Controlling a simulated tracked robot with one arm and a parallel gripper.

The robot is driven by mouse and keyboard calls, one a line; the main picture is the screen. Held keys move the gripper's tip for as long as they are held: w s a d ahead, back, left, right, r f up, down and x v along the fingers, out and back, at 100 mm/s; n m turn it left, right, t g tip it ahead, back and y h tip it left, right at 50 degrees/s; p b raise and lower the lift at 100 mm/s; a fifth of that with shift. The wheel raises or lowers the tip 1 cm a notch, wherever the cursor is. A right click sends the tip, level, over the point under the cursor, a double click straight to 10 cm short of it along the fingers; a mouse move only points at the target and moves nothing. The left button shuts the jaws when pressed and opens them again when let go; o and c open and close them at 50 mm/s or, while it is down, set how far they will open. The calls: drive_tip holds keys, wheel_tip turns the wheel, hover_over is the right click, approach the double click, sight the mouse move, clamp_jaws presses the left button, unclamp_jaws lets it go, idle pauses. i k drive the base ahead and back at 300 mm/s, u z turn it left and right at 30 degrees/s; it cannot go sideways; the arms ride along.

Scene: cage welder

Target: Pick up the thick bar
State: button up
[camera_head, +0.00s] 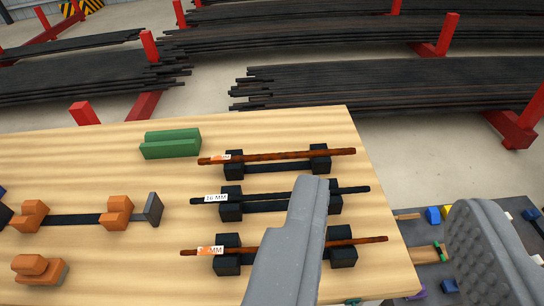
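Three bars lie across black support blocks on the wooden table. The far rusty bar (276,157) has an orange label I cannot read and looks the thickest. The middle black bar (265,195) has a white label that seems to read 16 MM. The near rusty bar (354,241) has an orange label ending in MM and looks thinner. My gripper (388,198) is open and empty, its grey fingers wide apart. The left finger hides part of the middle and near bars; the right finger is beyond the table's right edge.
A green block (170,144) stands at the table's back. Orange blocks (117,211) and a black rail are at left. A lower dark surface with small coloured pieces (433,215) lies at right. Stacks of dark bars (400,80) on red racks are behind.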

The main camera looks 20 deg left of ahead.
sight(229, 159)
drive_tip(key=z, duration=0.05)
drive_tip(key=i, duration=1)
drive_tip(key=u, duration=0.05)
